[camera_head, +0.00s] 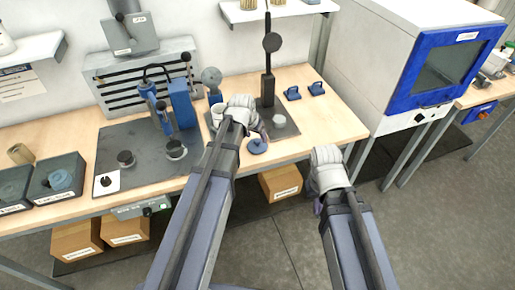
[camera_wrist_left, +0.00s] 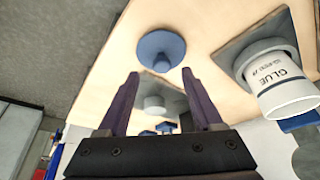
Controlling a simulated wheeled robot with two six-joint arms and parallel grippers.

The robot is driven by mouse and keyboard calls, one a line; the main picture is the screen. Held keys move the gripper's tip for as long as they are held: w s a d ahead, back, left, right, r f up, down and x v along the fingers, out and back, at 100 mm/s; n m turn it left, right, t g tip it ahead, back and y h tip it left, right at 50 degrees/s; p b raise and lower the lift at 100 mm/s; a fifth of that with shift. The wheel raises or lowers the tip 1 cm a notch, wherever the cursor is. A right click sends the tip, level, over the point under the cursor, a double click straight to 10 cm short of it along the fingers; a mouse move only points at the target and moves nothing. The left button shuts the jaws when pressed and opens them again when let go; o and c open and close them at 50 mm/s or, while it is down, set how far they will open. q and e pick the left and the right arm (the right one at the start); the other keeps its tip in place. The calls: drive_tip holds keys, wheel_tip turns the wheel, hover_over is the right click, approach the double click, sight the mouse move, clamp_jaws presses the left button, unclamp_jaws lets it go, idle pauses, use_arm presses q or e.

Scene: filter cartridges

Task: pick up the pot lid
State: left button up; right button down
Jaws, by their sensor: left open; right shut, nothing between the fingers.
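The pot lid is a blue round disc with a small knob (camera_head: 257,146), lying on the wooden bench near its front edge. In the left wrist view the lid (camera_wrist_left: 161,48) lies just beyond the fingertips, apart from them. My left gripper (camera_wrist_left: 160,73) is open, with nothing between its fingers. In the head view my left gripper (camera_head: 258,126) is over the bench beside the lid, its fingers partly hidden. A white glue pot (camera_wrist_left: 285,92) stands beside the lid on a grey plate. My right gripper (camera_head: 326,170) is shut and empty, in front of the bench edge.
A black upright press (camera_head: 269,62) stands behind the lid, with a grey cylinder (camera_head: 279,121) on its base. Two blue parts (camera_head: 316,88) lie at the back right. A grey mat (camera_head: 122,138) with a blue fixture is to the left. Bare bench (camera_head: 335,124) lies right of the lid.

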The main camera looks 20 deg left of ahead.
sight(257, 140)
use_arm(q)
drive_tip(key=b+x, duration=0.2)
drive_tip(key=x, duration=0.2)
drive_tip(key=shift+a+b, duration=0.15)
drive_tip(key=shift+b, duration=0.25)
drive_tip(key=shift+r, duration=0.1)
clamp_jaws()
